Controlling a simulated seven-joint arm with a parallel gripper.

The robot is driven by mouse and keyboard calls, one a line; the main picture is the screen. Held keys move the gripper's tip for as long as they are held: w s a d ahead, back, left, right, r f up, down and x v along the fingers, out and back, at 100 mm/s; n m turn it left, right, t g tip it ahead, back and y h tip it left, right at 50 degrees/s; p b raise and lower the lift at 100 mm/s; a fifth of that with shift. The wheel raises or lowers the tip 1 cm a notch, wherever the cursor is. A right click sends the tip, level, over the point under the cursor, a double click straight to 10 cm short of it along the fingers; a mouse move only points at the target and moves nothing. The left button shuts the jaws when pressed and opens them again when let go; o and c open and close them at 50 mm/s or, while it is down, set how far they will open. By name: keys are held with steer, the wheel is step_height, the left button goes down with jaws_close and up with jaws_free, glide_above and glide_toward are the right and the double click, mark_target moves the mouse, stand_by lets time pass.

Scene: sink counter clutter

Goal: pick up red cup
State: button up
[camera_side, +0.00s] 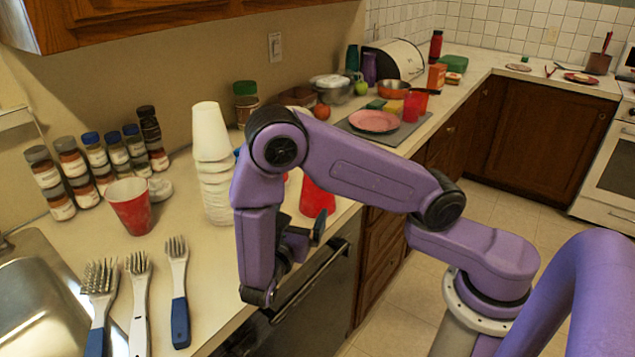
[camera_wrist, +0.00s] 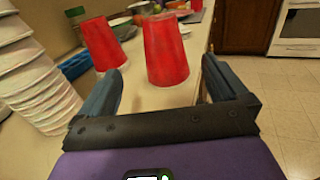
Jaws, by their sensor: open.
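A red cup (camera_side: 317,199) stands upside down near the counter's front edge, partly hidden by my arm in the side view. In the wrist view this nearer red cup (camera_wrist: 166,50) is ahead of my gripper, roughly between the fingers in the picture. A second upside-down red cup (camera_wrist: 103,45) stands behind it to the left. Another red cup (camera_side: 130,205) stands upright at the left of the side view. My gripper (camera_side: 300,243) is open and empty, low by the counter's front edge; its two fingers also show in the wrist view (camera_wrist: 162,68).
A stack of white cups (camera_side: 213,160) stands left of my arm, close on the left in the wrist view (camera_wrist: 30,75). Several brushes (camera_side: 178,290) lie beside the sink (camera_side: 35,300). Spice jars (camera_side: 68,165) line the wall. A pink plate (camera_side: 374,122) lies farther back.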

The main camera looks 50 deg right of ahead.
steer(key=x, duration=0.9)
steer(key=shift+x, duration=2.55)
steer(key=shift+s+d+r, duration=0.1)
steer(key=shift+s+r, duration=0.05)
steer(key=shift+r, duration=0.05)
steer(key=c, duration=0.9)
